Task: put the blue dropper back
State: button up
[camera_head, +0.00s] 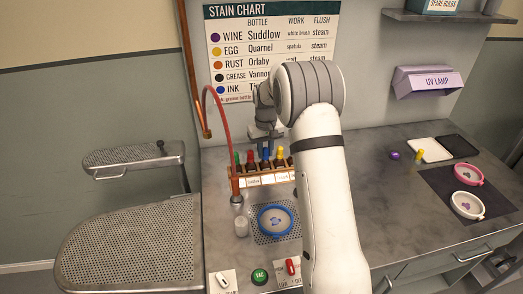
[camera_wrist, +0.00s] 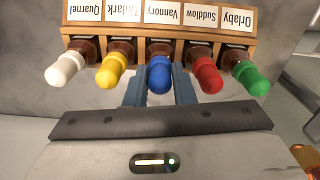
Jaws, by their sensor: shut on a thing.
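The blue dropper (camera_wrist: 159,75) stands in the middle slot of the wooden rack, over the label "Vannory", in the wrist view. My gripper (camera_wrist: 160,88) has its two fingers on either side of the blue bulb and is shut on it. In the head view the blue dropper (camera_head: 265,156) shows in the rack (camera_head: 238,183), just under my gripper (camera_head: 265,135). Whether it is fully seated in its bottle cannot be told, as the lower part is hidden.
White (camera_wrist: 66,69), yellow (camera_wrist: 112,70), red (camera_wrist: 207,75) and green (camera_wrist: 251,78) droppers stand close beside it in the rack. A blue-rimmed hoop (camera_head: 275,220) lies on the perforated plate in front. A red hose (camera_head: 224,115) arches left of my arm.

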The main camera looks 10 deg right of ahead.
jog(key=o, duration=1)
jog(key=shift+r, duration=0.15)
jog(key=shift+r+p, duration=2.25)
jog(key=shift+r, duration=1.4)
